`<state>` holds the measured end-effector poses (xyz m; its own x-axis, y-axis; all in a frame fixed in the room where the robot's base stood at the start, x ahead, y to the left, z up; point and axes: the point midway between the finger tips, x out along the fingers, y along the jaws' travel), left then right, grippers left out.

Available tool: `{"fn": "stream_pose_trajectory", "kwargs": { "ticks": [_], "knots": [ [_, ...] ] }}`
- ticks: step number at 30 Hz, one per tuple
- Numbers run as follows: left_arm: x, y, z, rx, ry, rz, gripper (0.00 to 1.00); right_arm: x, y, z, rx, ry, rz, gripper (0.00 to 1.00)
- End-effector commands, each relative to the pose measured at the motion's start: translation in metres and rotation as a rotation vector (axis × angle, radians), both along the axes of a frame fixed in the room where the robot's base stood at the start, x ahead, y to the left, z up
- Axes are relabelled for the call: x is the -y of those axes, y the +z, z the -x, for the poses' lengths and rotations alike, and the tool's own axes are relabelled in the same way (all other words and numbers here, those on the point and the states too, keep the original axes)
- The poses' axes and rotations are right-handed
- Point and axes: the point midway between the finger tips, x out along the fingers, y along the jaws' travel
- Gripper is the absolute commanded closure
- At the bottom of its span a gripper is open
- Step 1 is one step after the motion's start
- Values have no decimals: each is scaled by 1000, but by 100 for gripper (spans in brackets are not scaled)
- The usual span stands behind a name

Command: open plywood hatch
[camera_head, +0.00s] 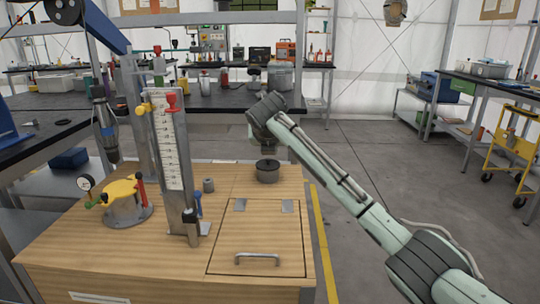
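The plywood hatch (257,236) is a square panel set flush in the top of the wooden cabinet (80,252). It lies closed, with two grey hinges at its far edge and a metal bar handle (257,259) near its front edge. My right arm comes in from the lower right and reaches over the cabinet's far right edge. Its far end is above a dark round pot-like piece (267,173), well behind the handle. The fingers of my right gripper are not clear there. My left gripper is not in view.
A tall scale column (170,150) with coloured knobs stands left of the hatch. A yellow-topped valve fixture (120,197) is farther left, and a small grey cylinder (208,185) stands behind. The hatch top is clear. Open floor lies to the right.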

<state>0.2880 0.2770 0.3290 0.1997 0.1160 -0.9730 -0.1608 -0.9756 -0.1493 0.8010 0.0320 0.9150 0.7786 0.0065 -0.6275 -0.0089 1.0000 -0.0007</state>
Motion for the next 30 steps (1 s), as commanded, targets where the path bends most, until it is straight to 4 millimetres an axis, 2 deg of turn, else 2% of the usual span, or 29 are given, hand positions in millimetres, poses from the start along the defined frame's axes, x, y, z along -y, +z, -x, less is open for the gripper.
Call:
{"fn": "stream_pose_trajectory", "kwargs": {
  "ticks": [11,30],
  "knots": [
    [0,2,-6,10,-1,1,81,0,4,-2,-7,1,1,100],
    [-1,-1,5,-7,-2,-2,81,0,4,-2,-6,1,1,100]
  ]
}}
